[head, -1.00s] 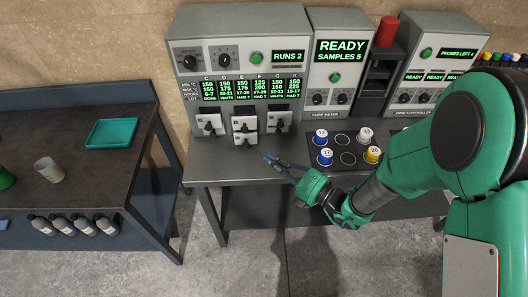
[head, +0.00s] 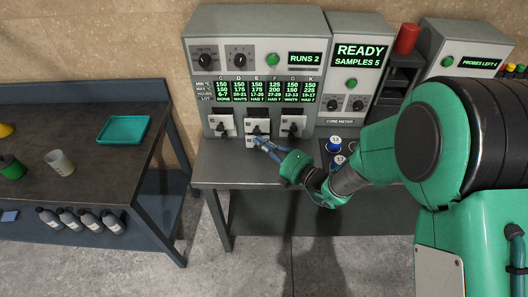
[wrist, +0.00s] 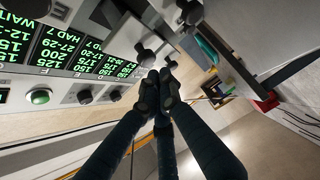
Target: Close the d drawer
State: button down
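White drawer fronts with dark handles line the console's lower face in the head view: one on the left (head: 221,124), one in the middle (head: 256,126) with another front (head: 256,142) just below it, and one on the right (head: 293,125). I cannot read which is the d drawer; a D heads the second column of the display. My gripper (head: 263,142) is at the lower middle front; contact is unclear. In the wrist view its fingertips (wrist: 158,84) are together with nothing seen between them, close to a dark handle (wrist: 150,53).
The cure meter (head: 355,75) reads READY, SAMPLES 5. Capped sample pots (head: 334,144) stand right of my gripper, partly behind my arm. A side table on the left holds a teal tray (head: 123,130) and a beaker (head: 60,162). Floor shows between the tables.

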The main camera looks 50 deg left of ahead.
aim_at(261, 126)
jog(key=shift+w+a, duration=0.3)
jog(key=shift+w+a+p, duration=1.25)
jog(key=shift+w+a, duration=1.1)
jog(key=shift+w, duration=0.05)
jog(key=shift+r, duration=0.1)
jog(key=shift+s+d, duration=0.2)
jog(key=s+d+p, duration=0.2)
jog(key=d, duration=0.1)
jog(key=shift+s+d+r, duration=0.1)
jog(key=shift+s+d, duration=0.05)
jog(key=shift+d, duration=0.1)
jog(key=d+p, duration=0.1)
jog(key=d, duration=0.8)
jog(key=shift+w, duration=0.2)
